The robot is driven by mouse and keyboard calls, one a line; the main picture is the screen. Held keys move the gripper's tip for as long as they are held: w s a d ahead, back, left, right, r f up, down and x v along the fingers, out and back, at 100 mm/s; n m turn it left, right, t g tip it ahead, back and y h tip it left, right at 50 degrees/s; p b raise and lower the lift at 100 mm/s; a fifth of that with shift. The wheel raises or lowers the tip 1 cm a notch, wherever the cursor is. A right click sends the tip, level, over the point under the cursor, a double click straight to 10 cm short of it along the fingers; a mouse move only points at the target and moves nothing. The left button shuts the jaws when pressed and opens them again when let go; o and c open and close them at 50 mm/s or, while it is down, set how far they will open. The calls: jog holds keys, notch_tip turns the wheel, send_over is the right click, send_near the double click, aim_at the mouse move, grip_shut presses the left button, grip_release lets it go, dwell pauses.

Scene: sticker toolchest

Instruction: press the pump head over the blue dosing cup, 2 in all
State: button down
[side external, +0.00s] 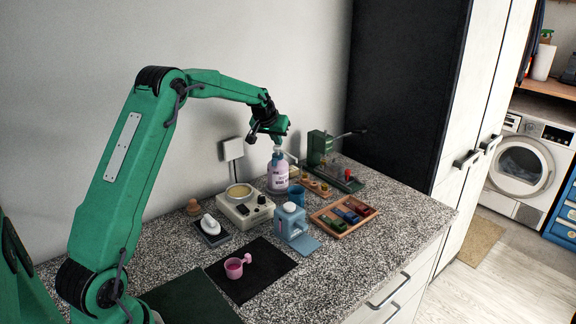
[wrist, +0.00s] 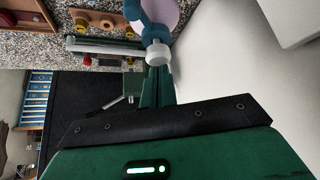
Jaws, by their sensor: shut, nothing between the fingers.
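A lilac pump bottle (side external: 278,176) with a pale label and blue shoulder stands upright near the wall. The blue dosing cup (side external: 297,195) stands just in front of it. My gripper (side external: 279,141) is shut and empty, directly above the bottle's top, pointing down. In the wrist view, the white pump head (wrist: 157,54) is right at the tips of my shut green fingers (wrist: 156,75). I cannot tell whether they touch. In the side view my gripper mostly hides the pump head. A blue shape lies beside the head in the wrist view; the cup cannot be told apart there.
A white scale-like device (side external: 245,210), a blue dispenser (side external: 290,222) and a wooden tray of coloured blocks (side external: 343,215) stand close by. A green lever press (side external: 322,150) is behind right. A pink cup (side external: 234,268) sits on a dark mat (side external: 268,258) in front.

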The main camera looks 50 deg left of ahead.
jog(key=shift+r, duration=1)
jog(key=shift+f, duration=1.4)
dwell(0.4)
jog(key=shift+r, duration=1.4)
jog(key=shift+r, duration=0.2)
